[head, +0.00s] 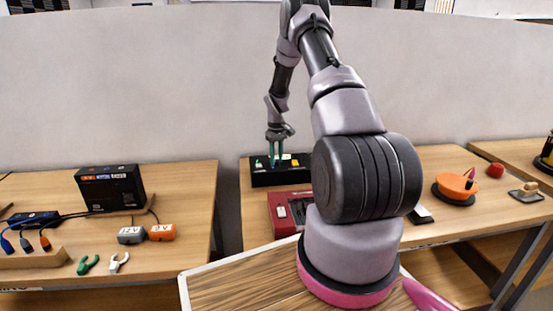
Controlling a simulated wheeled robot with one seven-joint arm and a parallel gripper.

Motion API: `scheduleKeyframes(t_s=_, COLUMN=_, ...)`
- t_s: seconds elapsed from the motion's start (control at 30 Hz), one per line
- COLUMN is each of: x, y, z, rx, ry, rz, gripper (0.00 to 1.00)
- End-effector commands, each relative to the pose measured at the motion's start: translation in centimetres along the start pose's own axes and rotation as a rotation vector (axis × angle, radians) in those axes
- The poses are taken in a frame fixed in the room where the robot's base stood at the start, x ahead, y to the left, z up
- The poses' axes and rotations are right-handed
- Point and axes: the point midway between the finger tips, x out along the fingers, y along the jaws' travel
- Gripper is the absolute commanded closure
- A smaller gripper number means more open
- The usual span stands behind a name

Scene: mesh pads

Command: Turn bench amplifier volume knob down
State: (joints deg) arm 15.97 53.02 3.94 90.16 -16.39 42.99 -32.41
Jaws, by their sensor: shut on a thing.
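A black box (267,180) with small green, white and yellow parts on top stands at the back of the middle table; I take it for the bench amplifier. My gripper (276,163) reaches down over its top from behind my arm, its green fingers pointing down. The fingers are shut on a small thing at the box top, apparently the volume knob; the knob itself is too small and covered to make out. My arm hides the right end of the box.
A red box (288,206) stands just in front of the black box. The left table holds a black unit (110,188), grey and orange cabled blocks and small clips. To the right are an orange round device (455,188) and a red knob-like piece (495,170).

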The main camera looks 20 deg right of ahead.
Motion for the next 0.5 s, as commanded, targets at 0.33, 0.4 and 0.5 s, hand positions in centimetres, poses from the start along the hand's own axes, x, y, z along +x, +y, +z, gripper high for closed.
scheduleKeyframes(t_s=0.33, x=-0.09, y=0.07, z=-0.08, rx=-0.112, ry=0.002, rz=0.001, gripper=1.0)
scheduleKeyframes(t_s=0.4, x=-0.09, y=0.06, z=-0.08, rx=-0.12, ry=0.002, rz=0.001, gripper=1.0)
scheduleKeyframes(t_s=0.5, x=-0.09, y=0.06, z=-0.08, rx=-0.126, ry=0.002, rz=0.001, gripper=1.0)
